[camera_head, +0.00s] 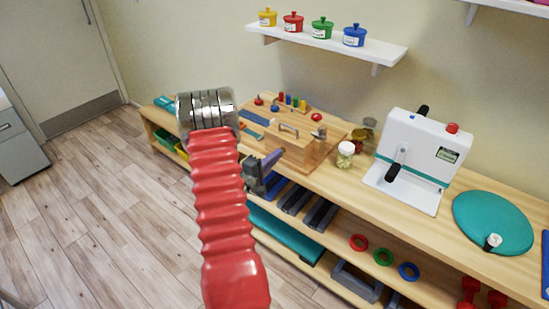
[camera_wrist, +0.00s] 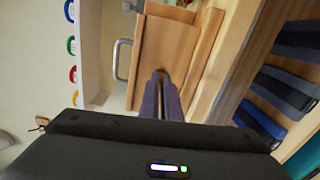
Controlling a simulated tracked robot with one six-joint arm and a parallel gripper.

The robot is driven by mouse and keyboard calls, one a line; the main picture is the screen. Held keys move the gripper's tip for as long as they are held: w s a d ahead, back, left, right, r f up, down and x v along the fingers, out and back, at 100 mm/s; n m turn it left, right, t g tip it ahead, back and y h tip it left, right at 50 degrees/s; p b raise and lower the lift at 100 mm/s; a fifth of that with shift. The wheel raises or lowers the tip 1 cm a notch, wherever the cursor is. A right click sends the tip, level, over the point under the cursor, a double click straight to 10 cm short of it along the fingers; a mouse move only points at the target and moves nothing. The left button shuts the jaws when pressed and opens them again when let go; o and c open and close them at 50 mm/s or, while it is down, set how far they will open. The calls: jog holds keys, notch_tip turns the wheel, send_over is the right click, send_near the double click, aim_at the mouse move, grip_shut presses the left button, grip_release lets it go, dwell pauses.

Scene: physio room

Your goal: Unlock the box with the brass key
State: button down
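The wooden box (camera_head: 319,150) stands on the shelf top in the head view, with a metal handle on it. In the wrist view, the box (camera_wrist: 165,45) fills the middle, with the handle at its left. My gripper (camera_head: 275,157) is at the box's near side. In the wrist view, its two purple fingers (camera_wrist: 161,80) lie close together, pointing at the box face. A small dark spot shows at their tips; I cannot tell whether it is a keyhole or part of a key. I cannot make out the brass key in either view.
A lidded glass jar (camera_head: 345,155) and a white machine (camera_head: 419,160) stand right of the box. A teal disc (camera_head: 492,222) lies farther right. Small coloured pots sit on the wall shelf (camera_head: 330,41) above. Dark blocks (camera_head: 295,199) lie on the lower shelf. Open floor (camera_head: 90,215) is at the left.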

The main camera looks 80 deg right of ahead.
jog(key=c, duration=2)
grip_release()
jog(key=v, duration=1.4)
jog(key=shift+d+f, duration=0.1)
jog(key=shift+w, duration=0.1)
